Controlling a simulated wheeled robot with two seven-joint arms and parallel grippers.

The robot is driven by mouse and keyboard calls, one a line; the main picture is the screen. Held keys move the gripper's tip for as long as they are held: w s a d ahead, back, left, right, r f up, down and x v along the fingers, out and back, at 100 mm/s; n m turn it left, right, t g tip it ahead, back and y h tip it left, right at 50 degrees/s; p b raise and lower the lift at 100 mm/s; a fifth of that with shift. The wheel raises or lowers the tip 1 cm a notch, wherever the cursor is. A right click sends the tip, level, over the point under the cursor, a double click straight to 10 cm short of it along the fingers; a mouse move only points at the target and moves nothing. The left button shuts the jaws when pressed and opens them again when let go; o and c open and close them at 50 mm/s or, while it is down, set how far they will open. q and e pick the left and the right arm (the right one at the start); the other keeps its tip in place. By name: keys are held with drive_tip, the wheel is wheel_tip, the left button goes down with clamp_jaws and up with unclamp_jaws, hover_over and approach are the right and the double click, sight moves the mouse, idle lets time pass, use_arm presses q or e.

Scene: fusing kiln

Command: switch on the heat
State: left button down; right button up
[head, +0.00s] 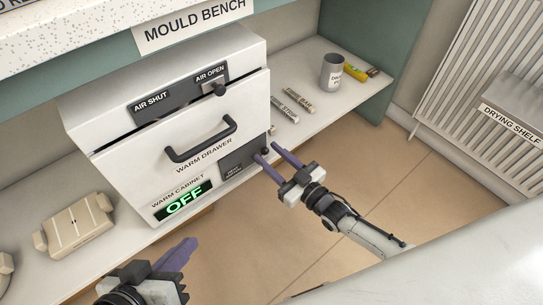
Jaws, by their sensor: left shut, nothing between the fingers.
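The white warm cabinet (110,165) stands on the bench, and its green display (184,200) reads OFF. Below the drawer's right side is a dark switch panel (238,164) with small lettering I cannot read fully. A small dark knob (265,151) shows at its right end. My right gripper (267,152) is open, its two purple fingers apart and their tips close to the knob. I cannot tell whether they touch it. My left gripper (190,243) is shut and empty, low in front of the cabinet, apart from it.
The drawer handle (202,140) and an air slider (219,89) at AIR OPEN are on the cabinet front. A beige block-like object (75,226) lies left. A grey cup (332,72), a yellow item (354,71) and labelled bars (299,99) are right. A drying shelf (515,105) stands far right.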

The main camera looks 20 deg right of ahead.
clamp_jaws()
drive_tip(key=m, duration=0.1)
drive_tip(key=d+m+b, duration=0.1)
drive_tip(key=m, duration=0.1)
drive_tip(key=shift+w+f, duration=0.2)
drive_tip(key=shift+f, duration=0.15)
drive_tip(key=shift+c, duration=0.2)
unclamp_jaws()
use_arm(q)
drive_tip(key=shift+d+r, duration=0.3)
drive_tip(key=shift+r, duration=0.1)
use_arm(e)
drive_tip(key=shift+o, duration=0.5)
drive_tip(key=shift+s, duration=0.1)
